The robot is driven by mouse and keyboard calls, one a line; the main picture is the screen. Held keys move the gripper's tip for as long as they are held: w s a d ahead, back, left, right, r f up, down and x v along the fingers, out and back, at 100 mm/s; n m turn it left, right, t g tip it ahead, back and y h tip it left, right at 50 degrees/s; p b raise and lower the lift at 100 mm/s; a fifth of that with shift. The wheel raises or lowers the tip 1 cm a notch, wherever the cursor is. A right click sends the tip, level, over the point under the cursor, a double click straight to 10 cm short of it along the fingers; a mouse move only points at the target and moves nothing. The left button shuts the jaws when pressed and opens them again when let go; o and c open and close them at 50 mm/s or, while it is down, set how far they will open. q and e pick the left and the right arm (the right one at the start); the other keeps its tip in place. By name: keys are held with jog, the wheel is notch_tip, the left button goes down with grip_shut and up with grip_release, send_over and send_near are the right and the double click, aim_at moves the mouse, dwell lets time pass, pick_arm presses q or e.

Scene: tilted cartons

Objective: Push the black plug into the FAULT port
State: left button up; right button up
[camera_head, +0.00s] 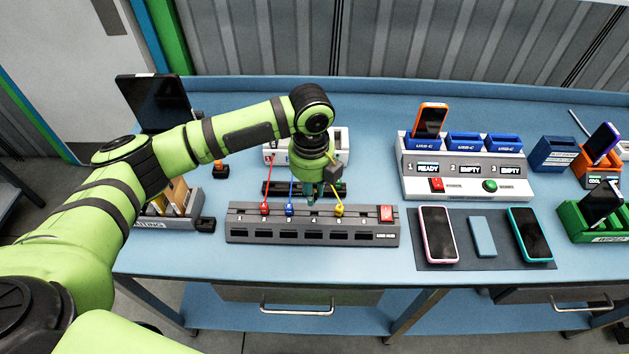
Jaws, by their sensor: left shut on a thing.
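My left gripper (312,194) points down over the grey port strip (240,232), between the blue plug (289,209) and the yellow plug (339,210). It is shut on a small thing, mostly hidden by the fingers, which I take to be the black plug. I cannot tell whether that plug touches a port. A red plug (265,208), the blue one and the yellow one sit in the strip's top row, each with a cable running back. The port labels are too small to read, so I cannot pick out FAULT. My right gripper is not in view.
Behind the strip stands a white box (275,155), partly hidden by my arm. A white charging station (465,180) with an orange phone (430,120) is to the right. Phones lie on a dark mat (470,260). A tablet (157,102) stands at back left.

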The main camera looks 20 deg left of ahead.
pick_arm(q)
jog(key=m, duration=0.3)
jog(key=shift+w+d+f+m, duration=0.1)
jog(key=shift+w+f+m, duration=0.2)
jog(key=shift+m, duration=0.1)
jog(key=shift+f+b, duration=2.3)
jog(key=shift+b, duration=0.05)
jog(key=shift+p, duration=0.5)
jog(key=shift+f+b, duration=0.3)
jog(key=shift+f, duration=0.5)
jog(key=o, duration=1.3)
jog(key=shift+c, duration=0.2)
